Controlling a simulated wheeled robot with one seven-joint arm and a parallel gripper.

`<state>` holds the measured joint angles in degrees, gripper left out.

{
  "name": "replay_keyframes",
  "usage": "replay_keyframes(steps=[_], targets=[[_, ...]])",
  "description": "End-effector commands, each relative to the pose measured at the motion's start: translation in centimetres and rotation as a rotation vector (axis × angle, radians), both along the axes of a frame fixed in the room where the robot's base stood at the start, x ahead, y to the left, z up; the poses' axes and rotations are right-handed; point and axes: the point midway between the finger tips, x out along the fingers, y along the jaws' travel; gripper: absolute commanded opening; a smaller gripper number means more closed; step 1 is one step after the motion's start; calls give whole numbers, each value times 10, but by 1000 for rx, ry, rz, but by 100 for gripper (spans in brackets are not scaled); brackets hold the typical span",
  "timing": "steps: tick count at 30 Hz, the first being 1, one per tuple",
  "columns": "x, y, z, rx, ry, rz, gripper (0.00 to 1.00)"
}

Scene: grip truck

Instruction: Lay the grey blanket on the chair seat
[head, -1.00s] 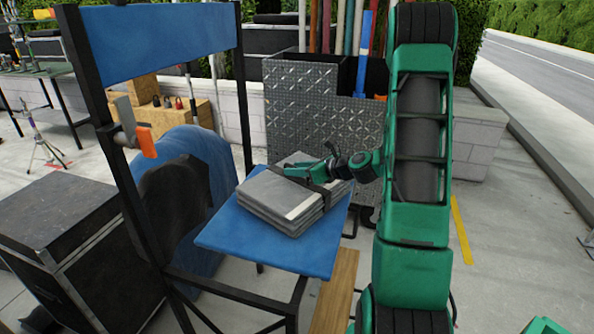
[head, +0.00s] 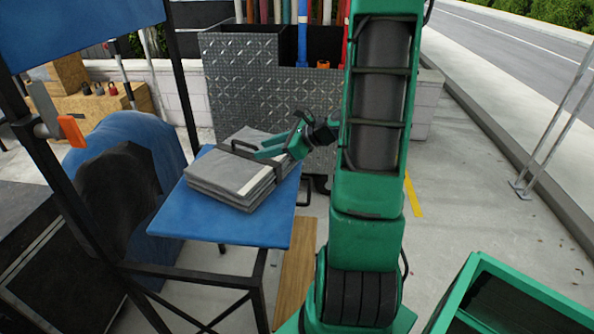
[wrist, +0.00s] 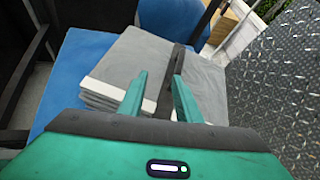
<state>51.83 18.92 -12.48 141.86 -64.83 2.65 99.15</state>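The grey blanket (head: 225,182) is a folded stack with a pale edge stripe and a dark strap. It lies flat on the blue chair seat (head: 216,227), and it also fills the middle of the wrist view (wrist: 130,63). My gripper (head: 262,148) is over the blanket's right rear part, by the strap. In the wrist view my gripper's two green fingers (wrist: 159,84) stand apart. The strap (wrist: 171,75) shows between them, with visible gaps beside it. Exact contact between fingers and blanket cannot be told.
A metal diamond-plate cart (head: 255,90) holding upright poles stands close behind the seat. The chair's black frame (head: 55,165) and blue backrest (head: 75,30) rise at the left. A green open bin (head: 510,300) is at lower right. Open pavement lies at the right.

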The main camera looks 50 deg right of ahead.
Motion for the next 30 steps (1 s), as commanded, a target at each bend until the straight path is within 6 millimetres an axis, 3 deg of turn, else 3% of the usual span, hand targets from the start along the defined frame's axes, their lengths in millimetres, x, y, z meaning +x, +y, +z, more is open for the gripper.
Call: replay_keyframes(steps=[3,10,18,24,29,30], targets=[[-18,37,-5,-271,59,241,31],[-82,75,-13,-743,172,750,31],[-175,85,7,-1096,256,1322,31],[-239,88,29,-1197,264,1648,31],[-267,90,39,-1210,249,1786,31],[-271,83,40,-1210,244,1801,31]])
